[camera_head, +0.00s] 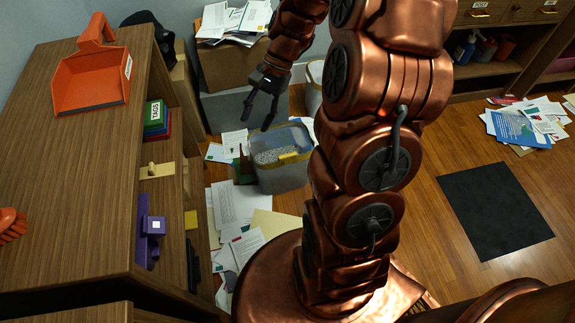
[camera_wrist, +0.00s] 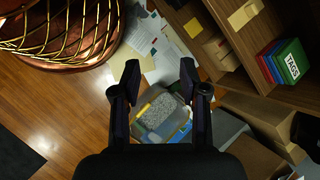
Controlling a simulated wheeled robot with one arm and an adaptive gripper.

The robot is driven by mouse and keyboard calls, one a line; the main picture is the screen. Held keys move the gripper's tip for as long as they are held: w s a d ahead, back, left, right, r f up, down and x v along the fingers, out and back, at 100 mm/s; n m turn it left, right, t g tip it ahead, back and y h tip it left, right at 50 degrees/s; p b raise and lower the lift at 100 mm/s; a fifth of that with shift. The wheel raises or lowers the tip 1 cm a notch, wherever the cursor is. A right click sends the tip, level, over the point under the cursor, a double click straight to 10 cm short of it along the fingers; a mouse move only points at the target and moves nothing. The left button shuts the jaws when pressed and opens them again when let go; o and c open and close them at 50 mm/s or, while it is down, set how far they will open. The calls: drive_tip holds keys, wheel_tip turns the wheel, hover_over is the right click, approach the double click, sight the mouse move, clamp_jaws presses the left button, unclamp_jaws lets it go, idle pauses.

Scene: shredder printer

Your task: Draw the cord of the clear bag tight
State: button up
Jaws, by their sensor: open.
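The clear bag (camera_head: 283,175) appears as a see-through, greyish boxy shape on the floor, with pale shredded paper inside. A yellow strip (camera_head: 289,156) shows along its upper edge; I cannot tell if this is the cord. In the wrist view the bag's shredded contents (camera_wrist: 158,112) show between and below my fingers. My gripper (camera_head: 258,116) is open and empty, fingers pointing down, above and slightly left of the bag. In the wrist view its two dark fingers (camera_wrist: 160,70) stand wide apart.
A wooden shelf unit (camera_head: 90,150) stands at left, holding an orange dustpan (camera_head: 92,80) and a green TAGS box (camera_head: 154,114). Loose papers (camera_head: 237,204) cover the floor by the bag. A paper-filled box (camera_head: 232,62) stands behind. A dark mat (camera_head: 495,210) lies at right.

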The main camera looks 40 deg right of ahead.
drive_tip(key=w+d+f+m+t+y+b, duration=0.15)
drive_tip(key=d+f+b, duration=0.25)
drive_tip(key=f, duration=0.4)
drive_tip(key=w+d+f+m+b, duration=0.3)
drive_tip(key=d+f+b, duration=0.15)
drive_tip(key=f, duration=0.35)
drive_tip(key=m+t+b, duration=0.3)
drive_tip(key=m+b, duration=0.3)
drive_tip(key=b, duration=0.1)
approach(288, 155)
drive_tip(key=x, duration=0.3)
drive_tip(key=shift+n+g+y, duration=0.25)
drive_tip(key=shift+y, duration=0.1)
drive_tip(key=b+x, duration=0.1)
drive_tip(key=x, duration=0.2)
drive_tip(key=b+x, duration=0.1)
drive_tip(key=x, duration=0.2)
drive_tip(key=shift+w+d+f+b, duration=0.15)
drive_tip(key=shift+d+f+b, duration=0.1)
drive_tip(key=shift+b, duration=0.1)
drive_tip(key=shift+w+a+f, duration=0.15)
drive_tip(key=shift+a+f, duration=0.15)
drive_tip(key=shift+a, duration=0.15)
clamp_jaws()
